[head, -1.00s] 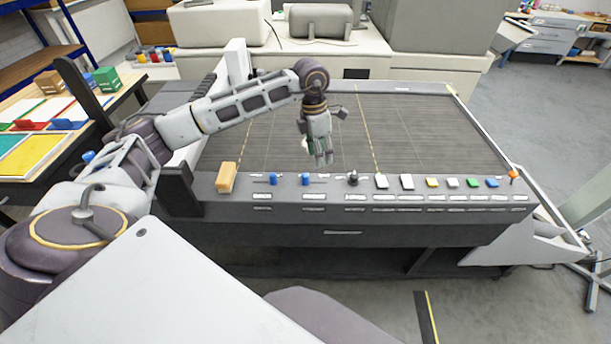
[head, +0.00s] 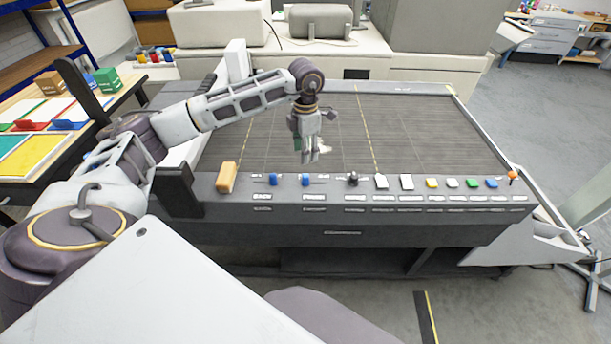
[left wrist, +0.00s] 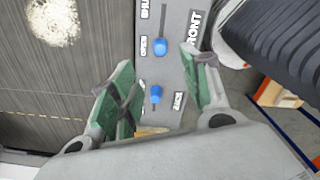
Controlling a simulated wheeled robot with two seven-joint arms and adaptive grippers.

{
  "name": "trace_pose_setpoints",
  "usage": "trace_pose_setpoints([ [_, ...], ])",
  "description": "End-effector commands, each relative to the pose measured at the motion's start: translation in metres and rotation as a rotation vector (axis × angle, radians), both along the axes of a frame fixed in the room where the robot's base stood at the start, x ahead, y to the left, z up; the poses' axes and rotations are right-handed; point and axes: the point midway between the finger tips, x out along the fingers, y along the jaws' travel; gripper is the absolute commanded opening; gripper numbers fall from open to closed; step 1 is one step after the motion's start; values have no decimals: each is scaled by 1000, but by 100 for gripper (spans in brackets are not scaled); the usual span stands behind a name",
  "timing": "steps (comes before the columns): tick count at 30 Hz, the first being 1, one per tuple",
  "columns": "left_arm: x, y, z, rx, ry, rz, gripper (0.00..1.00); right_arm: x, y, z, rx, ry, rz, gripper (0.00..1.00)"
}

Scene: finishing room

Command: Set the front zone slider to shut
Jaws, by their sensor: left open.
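The front zone slider (head: 305,180) is a blue knob on the table's sloping front panel. In the left wrist view the front zone slider (left wrist: 161,47) sits beside the word OPEN, with its slot running up towards SHUT, which is partly cut off. The back slider (head: 273,179) is a similar blue knob to its left; it also shows in the left wrist view (left wrist: 155,93). My left gripper (head: 309,158) is open and empty above the panel's far edge, close to the front slider. Its green-padded fingers (left wrist: 158,62) point towards the panel. My right gripper is not in view.
A wooden block (head: 227,178) stands at the panel's left end. A dark knob (head: 352,179) and several coloured buttons (head: 432,183) lie right of the sliders. A pale patch (head: 323,147) lies on the dark striped tabletop (head: 430,130). A dark post stands at the left.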

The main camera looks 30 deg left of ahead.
Motion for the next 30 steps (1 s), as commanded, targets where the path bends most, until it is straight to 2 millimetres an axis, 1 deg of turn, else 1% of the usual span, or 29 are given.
trace_pose_setpoints([
  [21,-1,0,-92,0,3,0,47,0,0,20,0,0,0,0],
  [27,-1,0,-111,0,2,0,47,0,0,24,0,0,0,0],
  [30,-1,0,-116,0,1,0,47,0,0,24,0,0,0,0],
])
